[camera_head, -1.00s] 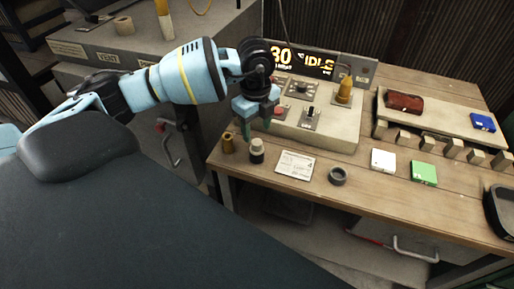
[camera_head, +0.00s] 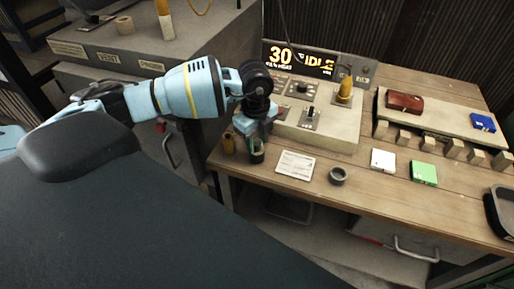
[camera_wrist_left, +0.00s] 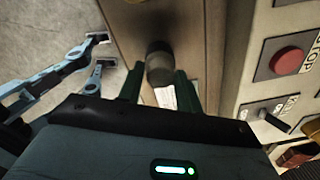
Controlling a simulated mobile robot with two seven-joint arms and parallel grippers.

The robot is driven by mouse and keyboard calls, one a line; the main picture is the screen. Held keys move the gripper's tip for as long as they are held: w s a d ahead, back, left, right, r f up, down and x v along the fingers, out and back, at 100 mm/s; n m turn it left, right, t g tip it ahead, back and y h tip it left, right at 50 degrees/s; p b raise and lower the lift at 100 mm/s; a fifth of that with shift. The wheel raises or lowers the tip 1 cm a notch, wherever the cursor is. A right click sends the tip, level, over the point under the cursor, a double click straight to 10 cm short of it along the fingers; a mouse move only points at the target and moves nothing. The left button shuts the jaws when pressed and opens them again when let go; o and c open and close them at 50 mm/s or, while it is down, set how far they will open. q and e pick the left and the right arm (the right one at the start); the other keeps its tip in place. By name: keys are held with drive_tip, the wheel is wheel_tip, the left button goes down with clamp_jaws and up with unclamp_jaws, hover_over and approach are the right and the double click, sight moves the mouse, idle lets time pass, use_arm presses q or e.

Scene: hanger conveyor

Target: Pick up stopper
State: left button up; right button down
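A small dark bottle (camera_head: 257,158) stands near the left front of the wooden bench, mostly hidden behind my left gripper in the head view. In the left wrist view, a dark round cap (camera_wrist_left: 158,60), which looks like the stopper, sits between the fingertips. My left gripper (camera_head: 256,143) is low over the bottle. Its two green fingers (camera_wrist_left: 160,78) are apart on either side of the cap, with a visible gap. I cannot tell whether either finger touches it. My right gripper is not in view.
A brass-coloured piece (camera_head: 229,145) stands just left of the bottle. A white card (camera_head: 295,165) and dark ring (camera_head: 337,175) lie to its right. The control box (camera_head: 330,125), with a red button (camera_wrist_left: 288,61), stands close behind my gripper.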

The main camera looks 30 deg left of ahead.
sight(257, 142)
use_arm(q)
drive_tip(key=c, duration=0.6)
drive_tip(key=shift+r, duration=0.15)
drive_tip(key=shift+r, duration=0.55)
wheel_tip(257, 142, up, 2)
drive_tip(key=shift+r, duration=0.15)
drive_tip(key=s+a, duration=0.1)
drive_tip(key=s, duration=0.4)
drive_tip(key=s+a+r, duration=0.1)
drive_tip(key=s+a, duration=0.1)
drive_tip(key=s, duration=0.3)
drive_tip(key=s+a, duration=0.1)
drive_tip(key=s, duration=0.4)
drive_tip(key=shift+s+a+r, duration=0.15)
drive_tip(key=shift+s+r, duration=0.05)
